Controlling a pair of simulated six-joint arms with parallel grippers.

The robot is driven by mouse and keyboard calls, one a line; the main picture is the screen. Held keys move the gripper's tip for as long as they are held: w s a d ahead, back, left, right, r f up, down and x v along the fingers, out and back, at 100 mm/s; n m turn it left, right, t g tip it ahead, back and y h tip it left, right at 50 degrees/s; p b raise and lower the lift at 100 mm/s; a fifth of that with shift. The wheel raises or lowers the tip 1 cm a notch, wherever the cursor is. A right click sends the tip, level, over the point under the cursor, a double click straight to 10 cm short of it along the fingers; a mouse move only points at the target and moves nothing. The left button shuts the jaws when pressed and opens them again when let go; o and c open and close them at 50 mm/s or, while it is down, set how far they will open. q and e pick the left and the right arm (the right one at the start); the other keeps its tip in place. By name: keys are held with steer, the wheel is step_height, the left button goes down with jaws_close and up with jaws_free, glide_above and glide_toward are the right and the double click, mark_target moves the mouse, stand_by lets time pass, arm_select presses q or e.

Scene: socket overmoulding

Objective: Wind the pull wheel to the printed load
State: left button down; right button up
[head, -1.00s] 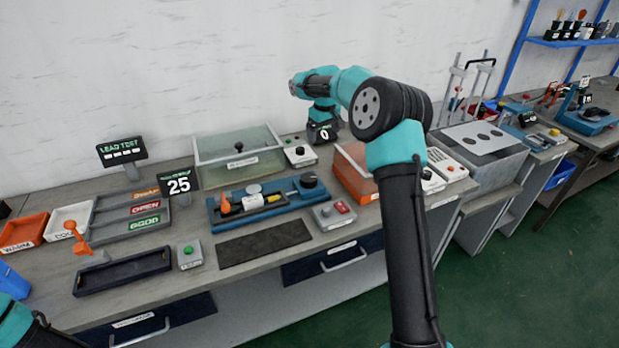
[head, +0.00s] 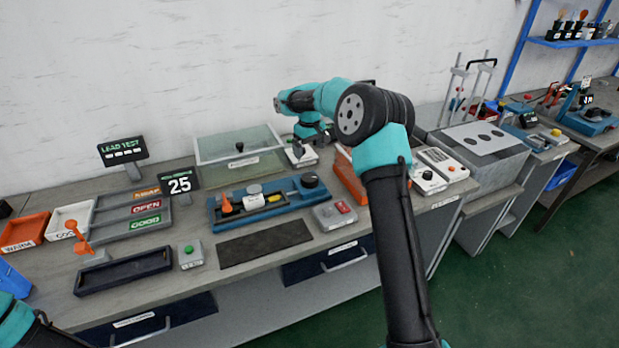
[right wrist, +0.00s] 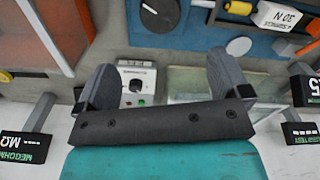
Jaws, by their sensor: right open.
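The blue pull fixture (head: 285,206) stands mid-bench in the head view. Its dark round wheel (head: 310,180) sits at the right end; in the right wrist view the wheel (right wrist: 160,12) shows at the top with a pale line across it. A white block (right wrist: 278,16) on the fixture is printed "30 N". My right gripper (head: 313,143) is open and empty, behind the wheel and over a small white box with a knob (right wrist: 136,84), which shows between the fingers. My left gripper is out of view; only part of its arm shows at bottom left.
A display (head: 180,182) reads 25. A clear-walled bin (head: 238,158) is left of the right gripper. A grey box with a red button (head: 335,214) and a dark mat (head: 265,242) lie in front of the fixture.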

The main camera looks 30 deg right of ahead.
mark_target(309, 177)
step_height(309, 177, down, 13)
steer(key=shift+r, duration=0.1)
stand_by(0.3)
steer(key=c, duration=0.9)
